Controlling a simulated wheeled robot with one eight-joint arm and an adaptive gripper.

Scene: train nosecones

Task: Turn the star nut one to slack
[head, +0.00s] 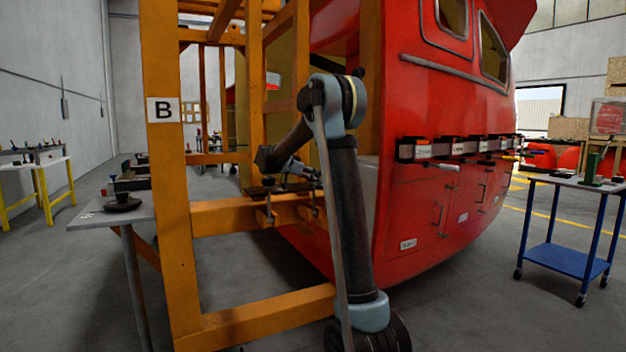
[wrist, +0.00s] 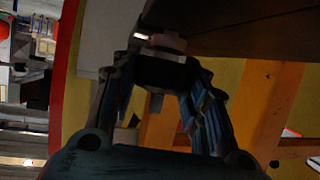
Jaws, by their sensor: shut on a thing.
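In the wrist view my gripper (wrist: 158,78) has its two ridged fingers on either side of a dark knob, which I take to be the star nut (wrist: 160,70). The fingers are closed against its sides. A pale washer-like piece (wrist: 165,42) sits just beyond the nut, against a dark flat part. A short stub shows on the near side of the nut. In the head view my gripper (head: 300,170) is small, at the clamps on the orange frame beside the red nosecone (head: 440,130). The nut cannot be made out there, and no number is readable on it.
The orange frame's post marked B (head: 165,200) stands left of my arm, with a lower beam (head: 260,318) in front. A grey side table (head: 90,215) is at left. A blue trolley (head: 565,258) stands at right. Open floor lies between the trolley and the nosecone.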

